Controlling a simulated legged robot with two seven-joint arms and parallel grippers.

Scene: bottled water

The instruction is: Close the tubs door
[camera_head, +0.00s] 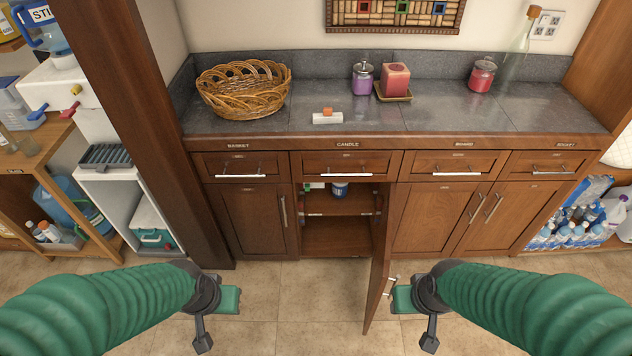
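One brown wooden cabinet door (379,265) stands swung open toward me, seen nearly edge-on, below the drawer marked CANDLE. Its small metal handle (391,279) shows on its right face. The open compartment (337,236) has a shelf with a small blue container (340,189) on it. No label for tubs is readable. My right gripper (418,312) is just right of the door, close to the handle; I cannot tell whether they touch. My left gripper (214,312) is left of the door, over the floor. How far either gripper's fingers are apart is unclear.
The neighbouring doors (248,218) and drawers are shut. The counter (440,112) holds a wicker basket (245,88), candles and jars. A wooden post (130,110) stands at left. Bottled water packs (575,222) sit at right. The tiled floor (300,300) between the grippers is clear left of the door.

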